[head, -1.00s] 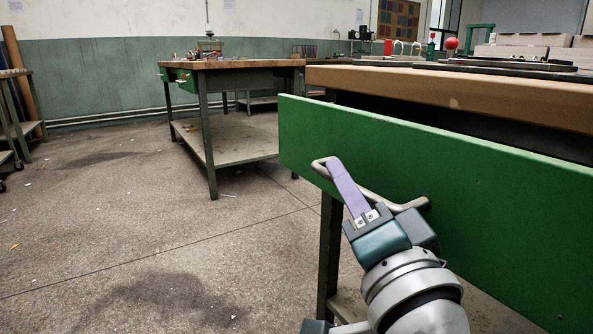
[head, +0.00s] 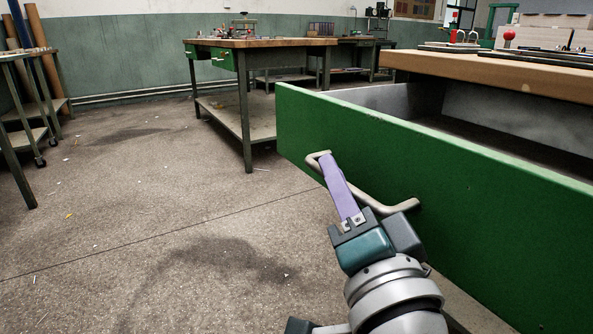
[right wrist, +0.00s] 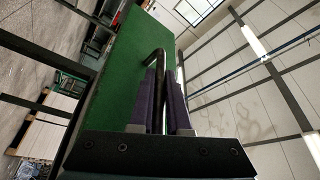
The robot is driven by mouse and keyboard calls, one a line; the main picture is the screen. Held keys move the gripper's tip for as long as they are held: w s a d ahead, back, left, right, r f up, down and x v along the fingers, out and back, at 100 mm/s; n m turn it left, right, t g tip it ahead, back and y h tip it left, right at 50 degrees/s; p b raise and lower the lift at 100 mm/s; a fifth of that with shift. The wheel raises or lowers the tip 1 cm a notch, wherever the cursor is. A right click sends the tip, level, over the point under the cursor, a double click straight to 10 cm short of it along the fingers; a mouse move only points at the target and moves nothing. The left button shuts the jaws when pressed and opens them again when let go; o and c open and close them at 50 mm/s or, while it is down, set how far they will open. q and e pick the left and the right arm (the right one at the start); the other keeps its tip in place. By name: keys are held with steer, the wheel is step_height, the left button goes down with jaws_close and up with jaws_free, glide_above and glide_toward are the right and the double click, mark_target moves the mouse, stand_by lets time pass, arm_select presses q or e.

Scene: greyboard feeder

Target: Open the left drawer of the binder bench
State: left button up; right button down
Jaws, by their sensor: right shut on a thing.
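The green drawer front (head: 430,190) stands well out from the bench (head: 490,72), and the grey inside of the drawer (head: 385,97) shows behind it. A bent metal bar handle (head: 385,208) is fixed on the front. My right gripper (head: 327,160) has its purple fingers shut on the handle near its left end. In the right wrist view the two fingers (right wrist: 165,95) close around the dark handle bar (right wrist: 154,58), with the green front (right wrist: 115,85) behind it. My left gripper is not in view.
Another workbench (head: 262,43) with small green drawers stands at the back. A rack with rolls (head: 45,70) is at the far left. Bare concrete floor (head: 140,200) lies open left of the drawer.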

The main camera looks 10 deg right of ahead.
steer(key=shift+a, duration=0.2)
steer(key=c, duration=0.9)
jaws_free()
steer(key=shift+s, duration=0.15)
steer(key=shift+s, duration=0.3)
steer(key=p+v, duration=0.2)
steer(key=v, duration=0.7)
steer(key=shift+s+f, duration=0.1)
